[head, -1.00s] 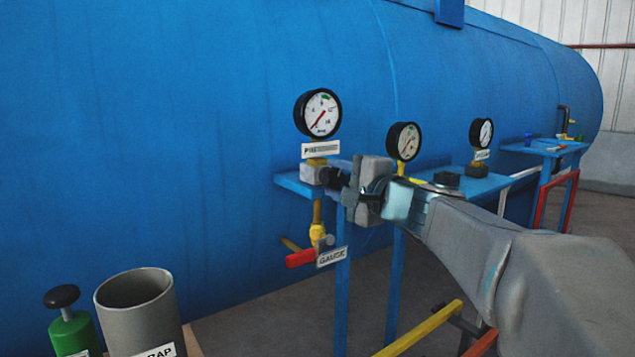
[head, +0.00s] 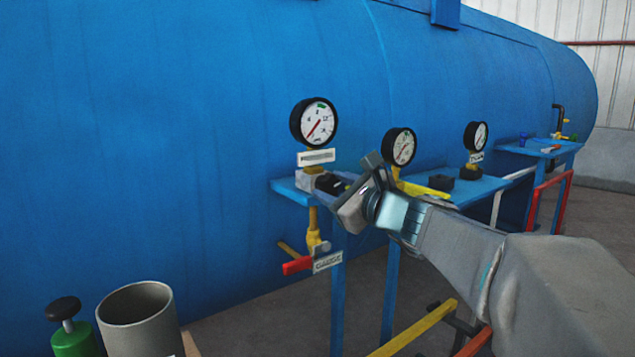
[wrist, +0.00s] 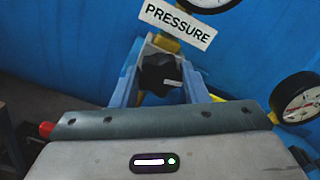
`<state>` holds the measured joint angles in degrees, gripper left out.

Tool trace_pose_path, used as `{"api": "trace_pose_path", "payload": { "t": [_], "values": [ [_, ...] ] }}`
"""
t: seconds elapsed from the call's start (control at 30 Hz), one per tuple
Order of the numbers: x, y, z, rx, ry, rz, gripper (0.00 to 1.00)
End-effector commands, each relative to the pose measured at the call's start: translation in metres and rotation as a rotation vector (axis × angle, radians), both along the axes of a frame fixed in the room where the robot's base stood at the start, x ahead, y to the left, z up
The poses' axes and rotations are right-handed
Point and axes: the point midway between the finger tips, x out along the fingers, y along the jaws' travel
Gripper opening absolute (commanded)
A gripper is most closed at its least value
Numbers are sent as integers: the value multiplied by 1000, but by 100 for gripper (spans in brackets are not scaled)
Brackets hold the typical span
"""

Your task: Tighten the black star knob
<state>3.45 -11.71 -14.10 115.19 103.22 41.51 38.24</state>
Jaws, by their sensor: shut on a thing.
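The black star knob (wrist: 160,73) sits under the PRESSURE label in the wrist view, in front of a pale block. My gripper (wrist: 160,88) is shut on the knob, with a blue-grey finger on either side of it. In the head view my gripper (head: 338,190) reaches in from the right and is rolled to a slant. There the knob (head: 328,184) shows only partly, beside the grey block (head: 308,179), and my gripper hides the rest.
The pressure gauge (head: 314,122) stands just above the block. A red-handled valve (head: 298,266) with a tag hangs below. More gauges, a blue shelf (head: 470,188) and a yellow bar (head: 425,189) lie to the right. A grey cup (head: 140,320) and green-bodied knob (head: 70,335) stand at lower left.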

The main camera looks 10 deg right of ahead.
Motion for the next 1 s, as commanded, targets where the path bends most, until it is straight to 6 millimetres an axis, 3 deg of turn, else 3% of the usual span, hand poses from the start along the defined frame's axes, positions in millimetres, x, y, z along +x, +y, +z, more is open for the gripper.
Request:
{"api": "trace_pose_path", "payload": {
  "t": [0.4, 0.97, 1.0],
  "values": [
    [0, 0, 0, 188, 81, 0, 18],
    [0, 0, -1, 219, 94, -1, 18],
    [0, 0, -1, 218, 93, -1, 43]
  ]
}}
